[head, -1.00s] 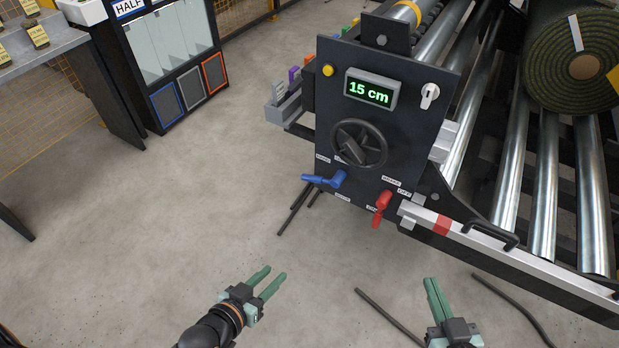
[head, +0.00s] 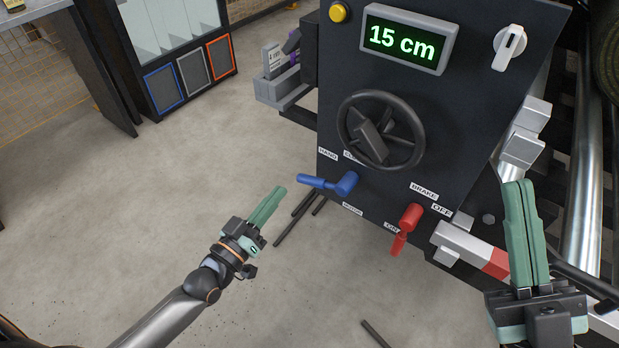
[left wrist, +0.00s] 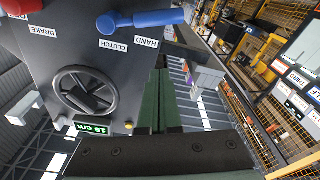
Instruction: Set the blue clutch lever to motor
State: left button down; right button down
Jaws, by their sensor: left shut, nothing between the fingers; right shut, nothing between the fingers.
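The blue clutch lever (head: 328,184) is on the lower left of the dark machine panel (head: 450,130). Its handle points left, toward the HAND label (head: 328,154); a small label below it (head: 352,209) is too small to read surely. The lever also shows at the top of the left wrist view (left wrist: 145,19), its handle beside HAND. My left gripper (head: 283,190) is shut and empty, below and left of the lever, apart from it. My right gripper (head: 517,184) is shut and empty, in front of the panel's right side.
A red brake lever (head: 405,228) hangs right of the blue one, its handle pointing down. A handwheel (head: 381,131) and a 15 cm display (head: 405,39) are above. A silver and red bar (head: 470,250) runs to the right. Floor at left is clear.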

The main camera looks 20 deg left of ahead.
aim_at(304, 179)
pick_arm(q)
jog(key=shift+w, duration=0.2)
pick_arm(e)
jog(key=shift+s+r+y, duration=0.15)
jog(key=shift+y, duration=0.15)
pick_arm(q)
jog(key=shift+w, duration=0.1)
